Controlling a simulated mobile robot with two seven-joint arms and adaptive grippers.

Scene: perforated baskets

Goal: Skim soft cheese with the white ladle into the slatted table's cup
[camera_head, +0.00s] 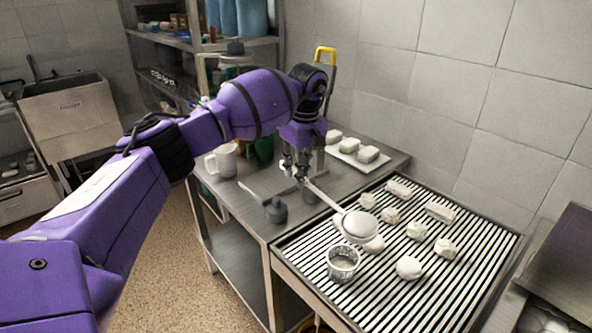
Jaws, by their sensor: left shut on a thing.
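My left gripper (295,168) is shut on the handle of the white ladle (328,198). The ladle's handle slants down to the right, and its bowl is over the near left part of the slatted table (430,288). A rounded white mass, which looks like soft cheese (360,225), shows in the bowl. The small perforated cup (342,268) stands upright on the slats, just below and left of the ladle bowl in the picture. The bowl looks apart from the cup; its exact height is hard to tell. My right gripper is not in view.
Several white cheese pieces (408,268) lie on the slats right of and behind the ladle. A tiled wall stands behind.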

